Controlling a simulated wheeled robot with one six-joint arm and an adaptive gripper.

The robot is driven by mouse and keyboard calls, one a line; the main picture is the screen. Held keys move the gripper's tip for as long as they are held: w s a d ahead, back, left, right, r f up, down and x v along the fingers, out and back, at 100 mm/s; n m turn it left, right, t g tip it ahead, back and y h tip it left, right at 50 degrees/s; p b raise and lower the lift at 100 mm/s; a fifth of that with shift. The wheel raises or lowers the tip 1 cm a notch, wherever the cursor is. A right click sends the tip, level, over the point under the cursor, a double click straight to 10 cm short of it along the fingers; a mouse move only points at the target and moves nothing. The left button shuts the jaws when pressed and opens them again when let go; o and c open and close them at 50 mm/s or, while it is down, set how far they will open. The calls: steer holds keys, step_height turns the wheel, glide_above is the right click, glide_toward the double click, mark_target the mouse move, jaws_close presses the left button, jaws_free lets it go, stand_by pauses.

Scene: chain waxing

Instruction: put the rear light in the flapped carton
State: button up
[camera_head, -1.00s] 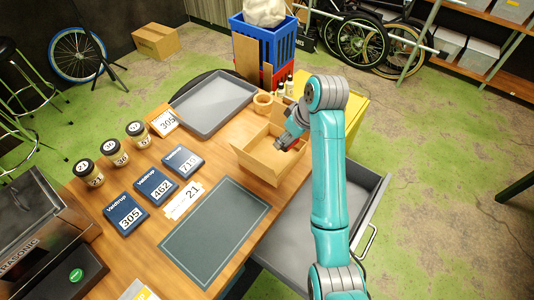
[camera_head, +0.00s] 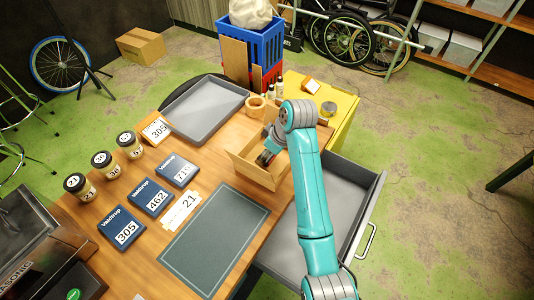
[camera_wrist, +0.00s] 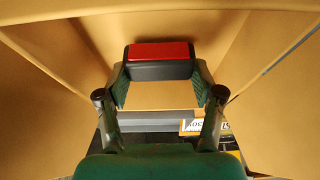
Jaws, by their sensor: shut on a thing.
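The flapped carton (camera_head: 252,172) is a tan open box on the wooden table, beside the grey tray. My gripper (camera_head: 267,157) reaches down into its opening, partly hidden behind my arm. In the wrist view my gripper (camera_wrist: 160,82) is shut on the rear light (camera_wrist: 160,60), a small block with a red face and black body held between the green fingertips. The carton's tan walls (camera_wrist: 55,45) surround the gripper and light in that view. Whether the light touches the carton's bottom cannot be told.
A grey tray (camera_head: 203,127) and tape roll (camera_head: 256,107) lie behind the carton. Small bottles (camera_head: 275,90) stand near a yellow cabinet (camera_head: 340,112). An open grey drawer (camera_head: 345,190) is at right. A dark mat (camera_head: 213,238) lies in front; several jars and blue boxes are left.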

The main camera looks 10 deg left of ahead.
steer(key=shift+f, duration=0.45)
steer(key=shift+f, duration=0.15)
steer(key=o, duration=1.1)
